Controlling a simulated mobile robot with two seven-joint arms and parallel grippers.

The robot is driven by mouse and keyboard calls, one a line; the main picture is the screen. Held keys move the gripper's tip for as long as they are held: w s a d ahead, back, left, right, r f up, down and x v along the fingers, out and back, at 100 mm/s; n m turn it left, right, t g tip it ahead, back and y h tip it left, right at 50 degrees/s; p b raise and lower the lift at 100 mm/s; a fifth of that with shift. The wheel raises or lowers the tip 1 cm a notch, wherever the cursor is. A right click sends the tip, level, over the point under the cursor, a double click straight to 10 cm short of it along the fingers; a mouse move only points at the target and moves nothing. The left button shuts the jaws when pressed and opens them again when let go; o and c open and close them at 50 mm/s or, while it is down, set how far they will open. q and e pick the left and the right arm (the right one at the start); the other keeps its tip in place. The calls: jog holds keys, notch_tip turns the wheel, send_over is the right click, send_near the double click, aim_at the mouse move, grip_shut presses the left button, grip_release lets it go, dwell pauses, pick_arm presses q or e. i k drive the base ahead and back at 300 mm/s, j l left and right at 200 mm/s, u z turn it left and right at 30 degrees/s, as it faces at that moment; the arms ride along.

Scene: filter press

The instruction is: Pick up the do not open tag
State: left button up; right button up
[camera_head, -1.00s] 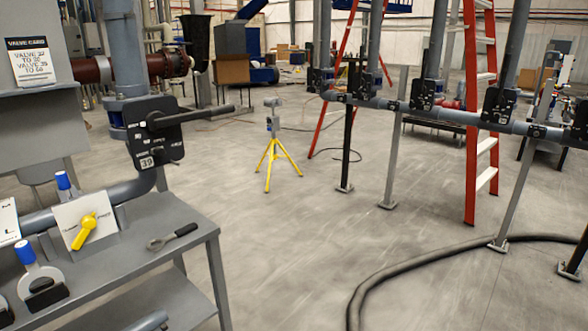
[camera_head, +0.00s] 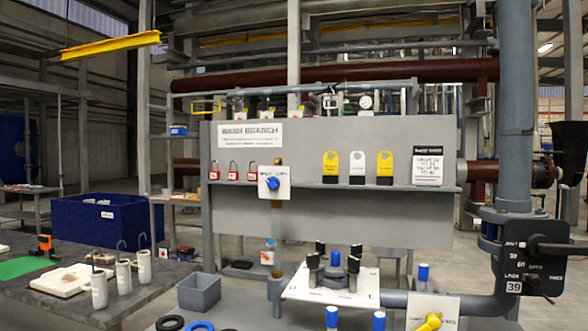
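Three hanging tags are on the grey panel (camera_head: 330,205), above its narrow ledge: a yellow tag (camera_head: 330,167) at the left, a white tag (camera_head: 357,167) in the middle and another yellow tag (camera_head: 384,168) at the right. Neither of my grippers shows in the head view.
Red padlocks (camera_head: 233,171) sit on the ledge, left of a blue-knobbed valve (camera_head: 272,183). A white valve card (camera_head: 428,165) is right of the tags. Below are a grey bin (camera_head: 199,291) and a white plate with black-topped fittings (camera_head: 330,284). A blue crate (camera_head: 100,221) is at left.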

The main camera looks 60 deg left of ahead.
aim_at(331, 167)
jog(key=u, duration=1.55)
jog(key=i+j, duration=0.35)
jog(key=i+j+u, duration=0.15)
jog(key=i+j, duration=0.2)
jog(key=j, duration=0.25)
